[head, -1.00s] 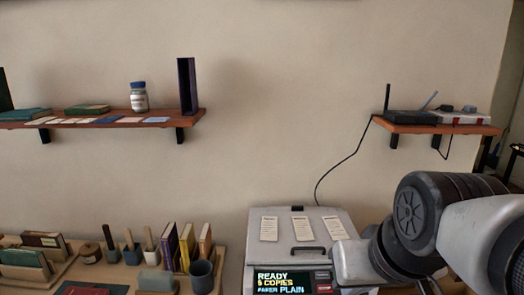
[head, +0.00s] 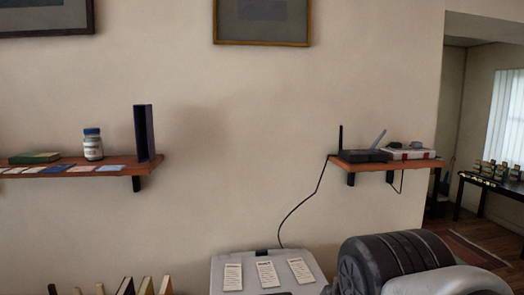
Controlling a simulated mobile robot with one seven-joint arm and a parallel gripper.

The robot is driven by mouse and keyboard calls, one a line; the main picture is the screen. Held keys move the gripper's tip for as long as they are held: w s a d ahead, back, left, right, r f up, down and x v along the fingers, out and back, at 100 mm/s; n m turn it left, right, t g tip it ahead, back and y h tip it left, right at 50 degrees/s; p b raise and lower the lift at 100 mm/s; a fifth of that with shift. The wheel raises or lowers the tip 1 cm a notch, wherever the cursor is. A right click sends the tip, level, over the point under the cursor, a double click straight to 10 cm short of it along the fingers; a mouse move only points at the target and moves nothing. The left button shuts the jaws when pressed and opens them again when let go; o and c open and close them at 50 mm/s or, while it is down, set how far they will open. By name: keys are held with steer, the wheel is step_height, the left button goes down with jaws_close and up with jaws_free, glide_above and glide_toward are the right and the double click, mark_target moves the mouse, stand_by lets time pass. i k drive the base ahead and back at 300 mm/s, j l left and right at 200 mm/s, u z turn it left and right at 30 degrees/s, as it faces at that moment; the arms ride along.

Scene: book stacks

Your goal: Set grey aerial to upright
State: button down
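The grey aerial (head: 379,138) stands at the back right of a black router (head: 364,156) on the small right-hand wall shelf. It is tilted, its tip leaning to the right. A black aerial (head: 340,138) at the router's left side stands upright. My gripper is not in view. Only thick links of my arm show at the lower right, below the shelf in the picture.
A black cable (head: 303,202) hangs from the shelf towards the copier (head: 218,270) below. The left shelf (head: 122,164) holds a jar (head: 93,145) and an upright dark book (head: 144,133).

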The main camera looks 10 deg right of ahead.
mark_target(384, 132)
steer(key=i+l, duration=0.1)
steer(key=l, duration=0.7)
steer(key=i+l, duration=0.15)
steer(key=l, duration=0.25)
steer(key=i+l, duration=0.1)
steer(key=l, duration=0.3)
